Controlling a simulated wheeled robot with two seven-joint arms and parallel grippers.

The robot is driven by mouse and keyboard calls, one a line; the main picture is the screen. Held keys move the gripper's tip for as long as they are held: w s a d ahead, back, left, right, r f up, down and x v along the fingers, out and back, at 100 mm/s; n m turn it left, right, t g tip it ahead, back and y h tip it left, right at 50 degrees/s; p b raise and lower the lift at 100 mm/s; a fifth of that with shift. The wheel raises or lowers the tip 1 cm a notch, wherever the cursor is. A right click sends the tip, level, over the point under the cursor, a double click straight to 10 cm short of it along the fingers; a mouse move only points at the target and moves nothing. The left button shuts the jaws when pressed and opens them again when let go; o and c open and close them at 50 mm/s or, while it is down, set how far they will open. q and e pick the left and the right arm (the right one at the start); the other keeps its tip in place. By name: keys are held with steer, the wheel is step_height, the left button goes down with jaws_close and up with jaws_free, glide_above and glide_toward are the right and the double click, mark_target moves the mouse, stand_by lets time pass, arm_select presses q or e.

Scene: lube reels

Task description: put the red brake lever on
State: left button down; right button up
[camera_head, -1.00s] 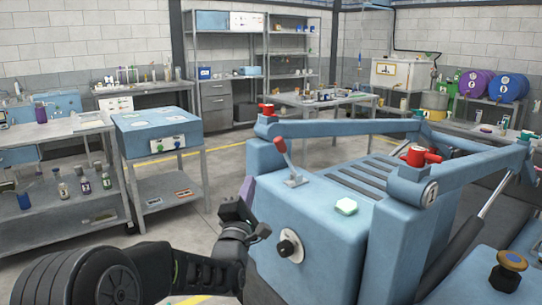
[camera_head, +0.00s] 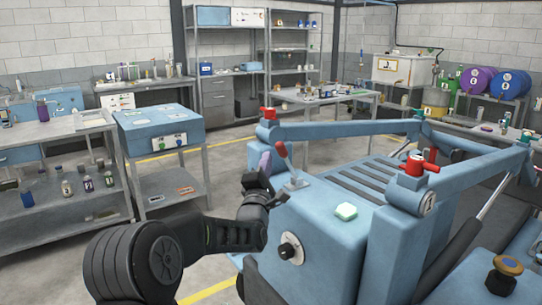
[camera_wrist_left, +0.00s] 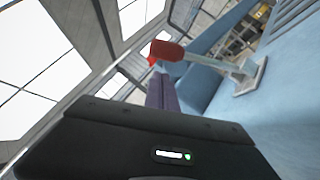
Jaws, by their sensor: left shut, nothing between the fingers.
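The red brake lever (camera_head: 281,149) stands on the blue machine's top (camera_head: 318,206), its metal shaft rising from a small plate and leaning left. In the left wrist view its red handle (camera_wrist_left: 167,50) is at the upper middle, with the shaft running right to its plate (camera_wrist_left: 250,77). My left gripper (camera_head: 265,162) is shut and empty, its purple fingers just left of the lever near handle height. In the wrist view the fingers (camera_wrist_left: 161,93) show below the handle; whether they touch it I cannot tell. My right gripper is out of view.
Blue bars with red valve handles (camera_head: 418,165) flank the slatted area. A blue box (camera_head: 158,128) on a cart stands left, with open floor between.

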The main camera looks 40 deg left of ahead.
arm_select(q)
steer(key=shift+w+d+r, duration=0.25)
steer(key=shift+w+d, duration=0.15)
steer(key=shift+d, duration=0.1)
